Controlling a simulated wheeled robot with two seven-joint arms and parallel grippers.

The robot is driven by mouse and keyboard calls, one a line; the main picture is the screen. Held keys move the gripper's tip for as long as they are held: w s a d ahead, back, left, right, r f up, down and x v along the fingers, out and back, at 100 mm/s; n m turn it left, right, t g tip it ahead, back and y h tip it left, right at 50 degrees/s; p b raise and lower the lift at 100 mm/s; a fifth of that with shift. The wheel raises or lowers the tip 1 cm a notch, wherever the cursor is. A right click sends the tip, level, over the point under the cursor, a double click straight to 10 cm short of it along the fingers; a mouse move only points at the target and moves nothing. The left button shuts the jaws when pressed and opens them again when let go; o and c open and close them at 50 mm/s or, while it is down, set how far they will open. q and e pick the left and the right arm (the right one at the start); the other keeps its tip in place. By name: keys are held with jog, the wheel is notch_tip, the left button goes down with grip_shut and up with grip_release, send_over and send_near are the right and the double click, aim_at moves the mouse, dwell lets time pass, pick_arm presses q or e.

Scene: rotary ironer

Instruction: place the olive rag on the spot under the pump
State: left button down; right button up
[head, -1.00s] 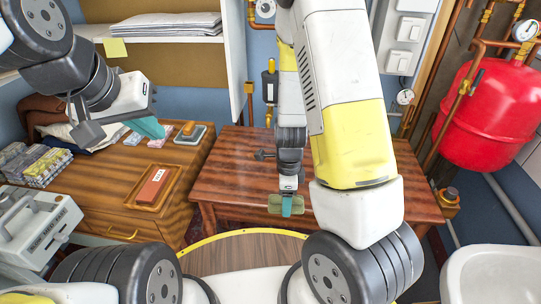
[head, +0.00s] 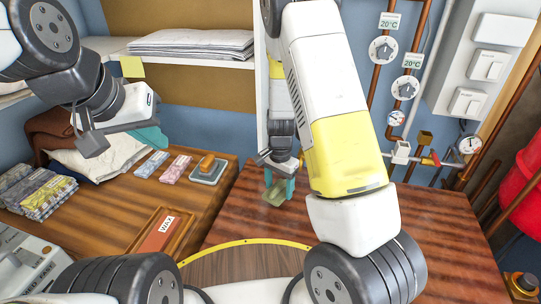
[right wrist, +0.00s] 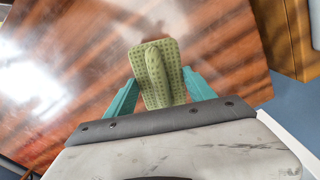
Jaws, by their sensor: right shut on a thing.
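The olive rag (right wrist: 157,75) is a dotted green cloth with a raised fold in its middle. My right gripper (right wrist: 160,92) is shut on it, with a teal finger on each side. In the head view the rag (head: 275,194) hangs at the tips of the right gripper (head: 280,186), over the reddish wooden table (head: 350,225); I cannot tell whether it touches the wood. My left gripper (head: 150,138), with teal fingertips, is over the left desk; its opening is not clear.
The left desk (head: 85,205) holds a stamp on a pad (head: 208,168), small packets (head: 150,164), a WAX tray (head: 163,232) and cloths (head: 100,155). Pipes with gauges (head: 405,88) and a red-handled valve (head: 430,158) line the back wall. The table's right part is clear.

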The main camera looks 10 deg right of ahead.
jog(key=w+d, duration=0.1)
jog(key=w, duration=0.3)
jog(key=w+d+f, duration=0.1)
jog(key=w, duration=0.9)
jog(key=shift+d+f, duration=0.2)
jog(key=shift+d, duration=0.2)
jog(key=shift+f, duration=1.7)
jog(key=shift+f, duration=0.15)
jog(key=o, duration=1.3)
notch_tip(320, 180, up, 12)
jog(key=shift+s+r, duration=0.1)
jog(key=shift+r, duration=0.05)
